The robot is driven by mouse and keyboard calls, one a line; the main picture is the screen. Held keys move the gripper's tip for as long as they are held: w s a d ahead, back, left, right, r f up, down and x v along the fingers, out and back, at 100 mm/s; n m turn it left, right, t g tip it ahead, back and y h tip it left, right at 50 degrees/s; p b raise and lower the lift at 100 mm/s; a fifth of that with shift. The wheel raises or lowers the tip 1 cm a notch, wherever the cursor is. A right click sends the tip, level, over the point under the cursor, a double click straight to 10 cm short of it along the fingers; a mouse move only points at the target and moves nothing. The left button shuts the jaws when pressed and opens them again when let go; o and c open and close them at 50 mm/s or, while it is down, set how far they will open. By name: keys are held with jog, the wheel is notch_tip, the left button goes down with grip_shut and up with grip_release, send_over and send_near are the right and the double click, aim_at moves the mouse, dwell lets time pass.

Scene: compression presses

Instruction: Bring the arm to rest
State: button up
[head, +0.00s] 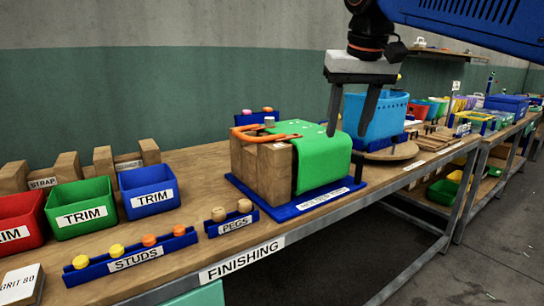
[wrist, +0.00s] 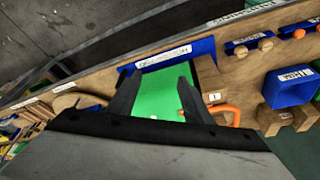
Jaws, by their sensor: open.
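My gripper (head: 351,108) is open and empty. In the head view it hangs fingers-down above the bench, over or in front of a green sheet (head: 322,160) draped on a wooden block (head: 268,172). In the wrist view the green sheet (wrist: 158,97) shows between and beyond the two dark fingers (wrist: 156,90). I cannot tell the exact gap between the fingertips and the sheet. An orange-handled tool (head: 262,133) lies on top of the block, and its handle also shows in the wrist view (wrist: 228,112).
The block stands on a blue base (head: 300,208) on the finishing bench (head: 200,254). Trim bins (head: 80,213), a studs rack (head: 132,256) and a pegs rack (head: 232,223) are to the left. A light-blue bin (head: 385,120) stands close to the right of my gripper. The floor in front is clear.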

jog(key=s+d+f, duration=0.4)
jog(key=s+f, duration=0.2)
jog(key=f, duration=0.5)
jog(key=s+d+f, duration=0.4)
jog(key=s+f, duration=0.3)
jog(key=f, duration=0.4)
jog(key=s+d+f+t, duration=0.1)
jog(key=s+d+f, duration=0.4)
jog(key=f, duration=0.7)
jog(key=shift+s+m, duration=0.4)
jog(key=shift+s, duration=0.35)
